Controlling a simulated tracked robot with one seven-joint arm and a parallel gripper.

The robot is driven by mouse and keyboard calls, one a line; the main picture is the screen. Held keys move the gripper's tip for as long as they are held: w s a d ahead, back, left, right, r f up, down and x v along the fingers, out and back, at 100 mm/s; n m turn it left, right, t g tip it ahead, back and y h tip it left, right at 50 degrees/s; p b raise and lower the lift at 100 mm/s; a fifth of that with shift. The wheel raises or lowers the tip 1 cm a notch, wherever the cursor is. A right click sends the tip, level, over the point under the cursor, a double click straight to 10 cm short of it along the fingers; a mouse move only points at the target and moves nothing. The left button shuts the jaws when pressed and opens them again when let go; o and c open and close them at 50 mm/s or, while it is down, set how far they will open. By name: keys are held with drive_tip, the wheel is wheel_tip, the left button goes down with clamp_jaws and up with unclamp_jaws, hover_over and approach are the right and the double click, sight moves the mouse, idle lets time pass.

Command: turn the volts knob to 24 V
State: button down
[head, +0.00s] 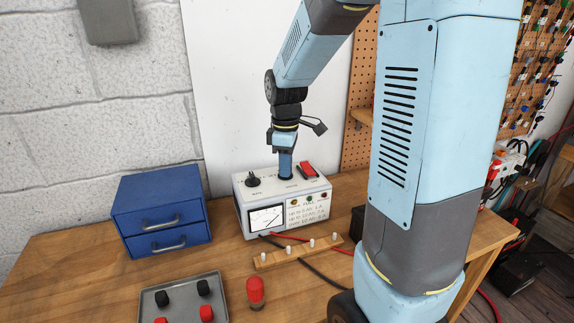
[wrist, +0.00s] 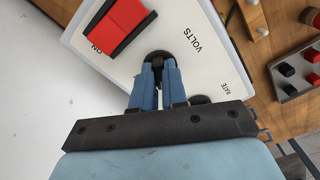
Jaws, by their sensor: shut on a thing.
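The power supply (head: 284,205) is a white box on the wooden bench with a meter on its front. My gripper (head: 285,172) points straight down at the middle of its top panel in the head view. In the wrist view my gripper (wrist: 158,76) is shut on the black volts knob (wrist: 158,56), beside the printed word VOLTS. The fingers hide much of the knob, and I cannot tell which voltage it points to. A red rocker switch (wrist: 121,20) marked ON lies to one side. The rate knob (wrist: 200,100) is partly hidden behind my gripper; it also shows in the head view (head: 253,180).
A blue drawer cabinet (head: 160,212) stands left of the supply. In front are a wooden strip with pegs (head: 297,252), a red-capped cylinder (head: 256,291) and a grey tray (head: 181,281) of red and black caps. Cables run beside the strip. Bare bench lies at the left.

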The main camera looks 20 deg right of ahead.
drive_tip(key=shift+m, duration=0.3)
drive_tip(key=m, duration=1.1)
drive_tip(key=shift+w+r, duration=0.1)
drive_tip(key=shift+m, duration=0.3)
drive_tip(key=c, duration=1.2)
unclamp_jaws()
drive_tip(key=shift+o, duration=0.2)
wheel_tip(320, 180, up, 14)
drive_tip(key=shift+f, duration=0.2)
